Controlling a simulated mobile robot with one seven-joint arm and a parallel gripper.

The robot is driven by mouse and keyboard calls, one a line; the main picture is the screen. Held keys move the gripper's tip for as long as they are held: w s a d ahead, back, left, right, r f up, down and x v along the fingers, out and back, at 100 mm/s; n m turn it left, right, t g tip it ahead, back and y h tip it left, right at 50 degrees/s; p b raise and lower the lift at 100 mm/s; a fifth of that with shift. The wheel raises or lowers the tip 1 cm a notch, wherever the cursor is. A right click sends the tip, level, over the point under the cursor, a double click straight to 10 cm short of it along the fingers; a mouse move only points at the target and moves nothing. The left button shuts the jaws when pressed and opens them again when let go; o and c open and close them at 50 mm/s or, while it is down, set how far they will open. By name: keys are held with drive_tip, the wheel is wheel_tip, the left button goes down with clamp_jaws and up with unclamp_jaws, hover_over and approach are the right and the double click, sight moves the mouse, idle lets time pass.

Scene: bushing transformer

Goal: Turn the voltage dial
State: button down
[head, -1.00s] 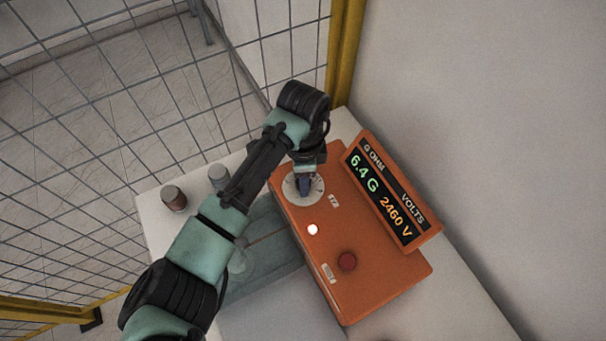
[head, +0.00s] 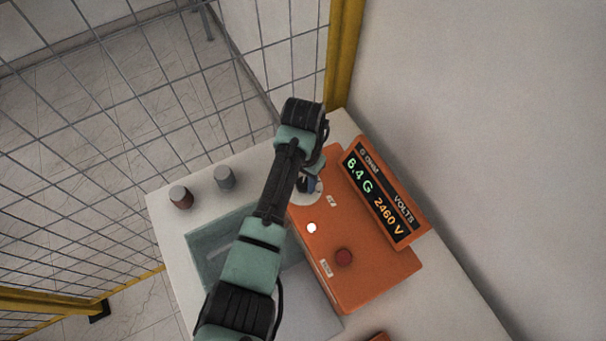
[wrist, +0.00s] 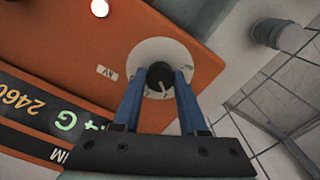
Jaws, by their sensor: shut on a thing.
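The voltage dial is a black knob (wrist: 160,76) with a white pointer line, on a round white plate (wrist: 148,56) on top of the orange tester (head: 355,272). In the head view the plate (head: 317,197) is partly hidden by my arm. My gripper (wrist: 159,80) has its two blue fingers on either side of the knob, shut on it. The tester's display (head: 382,194) reads 6.4 G and 2460 V.
A wire mesh fence (head: 130,110) is behind.

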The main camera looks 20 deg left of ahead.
drive_tip(key=n+p, duration=0.1)
drive_tip(key=n, duration=0.3)
drive_tip(key=shift+r+n, duration=0.1)
drive_tip(key=shift+n, duration=0.2)
drive_tip(key=n+p, duration=0.1)
drive_tip(key=n, duration=0.2)
drive_tip(key=shift+w+n, duration=0.1)
drive_tip(key=shift+n, duration=0.3)
drive_tip(key=n, duration=0.3)
drive_tip(key=shift+p, duration=0.35)
drive_tip(key=shift+n, duration=2.2)
drive_tip(key=shift+c, duration=2.2)
unclamp_jaws()
